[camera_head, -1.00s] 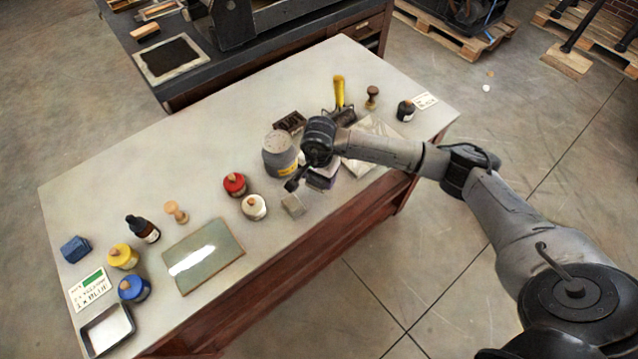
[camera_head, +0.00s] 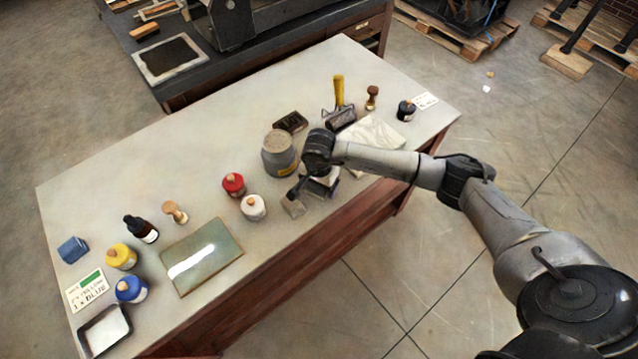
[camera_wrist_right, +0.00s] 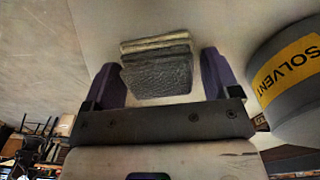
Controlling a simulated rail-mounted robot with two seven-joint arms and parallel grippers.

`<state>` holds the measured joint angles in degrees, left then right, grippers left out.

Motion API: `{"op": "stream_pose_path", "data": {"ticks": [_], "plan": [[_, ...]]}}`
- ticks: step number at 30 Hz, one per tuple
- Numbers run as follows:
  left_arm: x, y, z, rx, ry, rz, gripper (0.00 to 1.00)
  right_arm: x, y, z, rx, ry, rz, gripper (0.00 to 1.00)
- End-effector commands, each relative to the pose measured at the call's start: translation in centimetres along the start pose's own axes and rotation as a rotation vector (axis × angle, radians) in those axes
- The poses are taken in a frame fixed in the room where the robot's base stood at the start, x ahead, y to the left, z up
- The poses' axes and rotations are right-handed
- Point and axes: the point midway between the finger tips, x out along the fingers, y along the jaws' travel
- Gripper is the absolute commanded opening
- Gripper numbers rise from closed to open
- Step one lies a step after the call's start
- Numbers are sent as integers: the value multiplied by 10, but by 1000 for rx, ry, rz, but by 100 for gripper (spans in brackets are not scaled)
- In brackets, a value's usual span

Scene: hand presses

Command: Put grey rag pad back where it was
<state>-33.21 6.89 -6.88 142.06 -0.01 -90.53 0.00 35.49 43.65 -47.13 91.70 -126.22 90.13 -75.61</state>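The grey rag pad (camera_head: 293,207) sits near the front edge of the pale table, beside the white-labelled jar. In the right wrist view the grey rag pad (camera_wrist_right: 158,72) shows a dark textured face and lighter layers along its far edge. My right gripper (camera_wrist_right: 160,68) has its two purple fingers apart, one on each side of the pad, with a gap visible on the right side. In the head view my right gripper (camera_head: 308,193) is low beside the pad, its fingers partly hidden by the wrist. Contact with the pad cannot be told. My left gripper is out of view.
The grey solvent can (camera_head: 280,155) stands close behind the gripper and shows at right in the wrist view. The white jar (camera_head: 253,207) and red jar (camera_head: 234,185) stand left of the pad. A roller with a yellow handle (camera_head: 339,92) lies farther back.

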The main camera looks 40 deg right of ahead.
Motion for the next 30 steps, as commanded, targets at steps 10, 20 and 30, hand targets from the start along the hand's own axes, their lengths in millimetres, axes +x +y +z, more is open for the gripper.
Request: {"op": "stream_pose_path", "data": {"ticks": [10, 20, 30], "plan": [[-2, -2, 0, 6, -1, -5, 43, -2, 0, 0, 0, 0, 0, 91], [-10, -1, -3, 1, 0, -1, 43, -48, -1, -1, -1, 2, -4, 91], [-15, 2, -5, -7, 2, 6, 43, -103, 0, -1, -1, 2, -2, 91]]}}
